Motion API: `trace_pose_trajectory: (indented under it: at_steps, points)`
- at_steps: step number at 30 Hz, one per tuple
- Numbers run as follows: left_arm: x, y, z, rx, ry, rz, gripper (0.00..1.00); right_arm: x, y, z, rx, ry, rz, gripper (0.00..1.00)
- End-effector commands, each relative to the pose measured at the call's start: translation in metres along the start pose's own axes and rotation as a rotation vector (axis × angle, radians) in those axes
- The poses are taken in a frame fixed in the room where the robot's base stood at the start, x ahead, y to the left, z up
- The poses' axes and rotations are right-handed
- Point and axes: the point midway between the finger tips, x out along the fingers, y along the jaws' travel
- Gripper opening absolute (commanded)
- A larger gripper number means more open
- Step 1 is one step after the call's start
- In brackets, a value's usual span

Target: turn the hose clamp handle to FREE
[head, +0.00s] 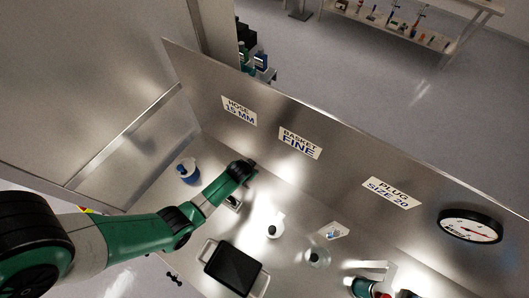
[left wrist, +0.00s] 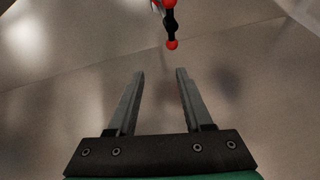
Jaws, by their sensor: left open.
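In the left wrist view a small black handle with red rounded ends (left wrist: 171,22) shows at the top edge. It looks like the hose clamp handle, but its far part is cut off and I can read no FREE mark. My left gripper (left wrist: 160,73) is open, its two grey fingers apart with nothing between them. The handle lies beyond the fingertips, slightly right of the middle, and does not touch them. In the head view my left arm reaches over the metal bench, and its wrist hides most of the gripper and the handle. My right gripper is not in view.
A steel back panel carries signs for hose (head: 239,111), basket (head: 300,143) and plug (head: 391,193), and a round gauge (head: 470,226). A black tray (head: 233,268) lies at the front. A white-and-blue tub (head: 188,171) stands left of my wrist. Small glassware (head: 318,258) stands to the right.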

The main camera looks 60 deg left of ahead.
Motion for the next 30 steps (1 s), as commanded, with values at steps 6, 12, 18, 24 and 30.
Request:
trace_pose_trajectory:
  at_steps: [6, 12, 18, 24, 30]
  points:
    - [0.007, -0.018, 0.036, -0.038, -0.058, -0.019, 0.51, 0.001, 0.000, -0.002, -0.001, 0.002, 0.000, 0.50]
    - [0.017, -0.017, 0.037, -0.039, -0.055, -0.019, 0.51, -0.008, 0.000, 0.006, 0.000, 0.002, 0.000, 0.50]
    - [0.054, -0.016, 0.041, -0.041, -0.053, -0.019, 0.51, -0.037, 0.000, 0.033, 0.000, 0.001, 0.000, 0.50]
    - [0.095, -0.017, 0.042, -0.041, -0.053, -0.019, 0.51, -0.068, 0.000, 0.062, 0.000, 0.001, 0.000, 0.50]
    - [0.119, -0.018, 0.041, -0.039, -0.052, -0.019, 0.51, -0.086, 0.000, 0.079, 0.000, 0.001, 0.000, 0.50]
